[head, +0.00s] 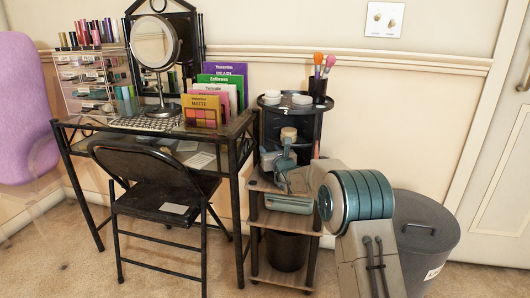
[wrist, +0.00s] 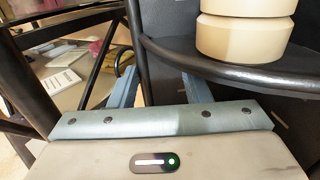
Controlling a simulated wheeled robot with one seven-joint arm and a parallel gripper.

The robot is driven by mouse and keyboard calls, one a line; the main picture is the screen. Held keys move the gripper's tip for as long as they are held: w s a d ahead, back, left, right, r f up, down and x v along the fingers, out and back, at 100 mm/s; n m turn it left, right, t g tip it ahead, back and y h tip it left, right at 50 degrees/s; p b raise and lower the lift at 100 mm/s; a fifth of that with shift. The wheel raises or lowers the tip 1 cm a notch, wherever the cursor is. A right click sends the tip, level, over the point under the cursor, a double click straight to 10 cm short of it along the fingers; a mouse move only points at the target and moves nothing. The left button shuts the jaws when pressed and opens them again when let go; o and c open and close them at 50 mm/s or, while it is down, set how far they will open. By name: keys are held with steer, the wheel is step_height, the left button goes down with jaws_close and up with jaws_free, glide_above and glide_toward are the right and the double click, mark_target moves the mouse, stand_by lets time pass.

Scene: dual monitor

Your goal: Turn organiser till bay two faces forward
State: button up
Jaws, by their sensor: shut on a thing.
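The organiser (head: 291,126) is a black round tiered stand on a small wooden shelf unit, right of the vanity table. Its top tier holds white jars and a cup of brushes; a beige jar (head: 289,134) stands on a lower tier. My gripper (head: 277,160) is at the organiser's left front, low on it. In the wrist view, the two blue fingers of my gripper (wrist: 158,82) stand either side of a dark upright part of the organiser (wrist: 160,62), shut on it. The curved tier and beige jar (wrist: 243,35) are just right.
The vanity table (head: 70,147) with mirror, palettes and bottles stands close on the left. A folding chair (head: 150,190) is before it. A grey bin (head: 425,235) stands right, beside my arm. A dark bin (head: 287,252) sits on the lower shelf.

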steer(key=shift+w+d+r+h, duration=0.1)
steer(key=shift+w+d+h, duration=0.05)
steer(key=shift+d, duration=0.3)
steer(key=shift+w+d+h, duration=0.1)
steer(key=shift+d+h, duration=0.05)
steer(key=shift+d, duration=0.3)
steer(key=shift+a, duration=0.2)
steer(key=shift+s+a, duration=0.15)
steer(key=shift+s+d, duration=0.3)
steer(key=shift+s, duration=0.3)
steer(key=p+v, duration=0.1)
steer(key=v, duration=1.1)
steer(key=shift+s+a+f, duration=0.25)
steer(key=shift+s+a, duration=0.05)
